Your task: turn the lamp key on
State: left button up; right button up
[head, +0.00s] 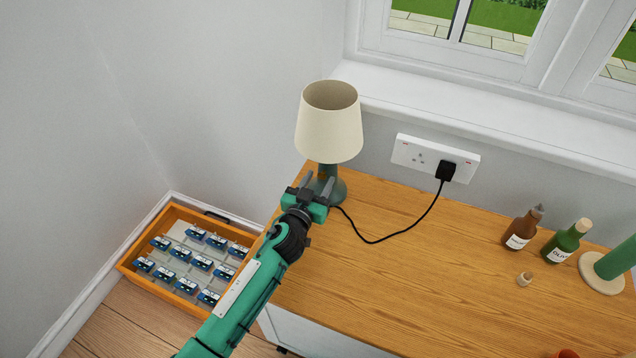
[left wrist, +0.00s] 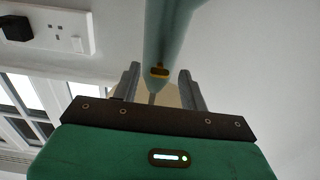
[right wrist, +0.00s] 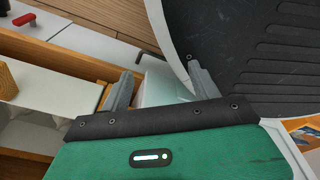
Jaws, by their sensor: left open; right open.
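The lamp has a cream shade (head: 330,130) and a grey-green base (head: 338,190), and stands at the worktop's back left corner. My left gripper (head: 318,182) is open, right in front of the lamp's stem. In the left wrist view the stem (left wrist: 170,25) comes down between the two fingers, and a small brass key (left wrist: 158,72) on it sits between the fingertips of the left gripper (left wrist: 160,78). I cannot tell whether the fingers touch the key. In the head view the key is hidden behind the gripper. My right gripper (right wrist: 158,76) is open and empty, out of the head view.
A black plug (head: 446,171) sits in the wall socket (head: 408,152), its cord running to the lamp. Bottles (head: 520,230) stand at the right of the wooden worktop (head: 400,275). An orange crate (head: 150,283) is on the floor at left. The worktop's middle is clear apart from the cord.

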pick_arm(q)
grip_shut()
jog(key=shift+m, duration=9.1)
pick_arm(e)
jog(key=shift+a, duration=0.65)
jog(key=shift+d, duration=0.1)
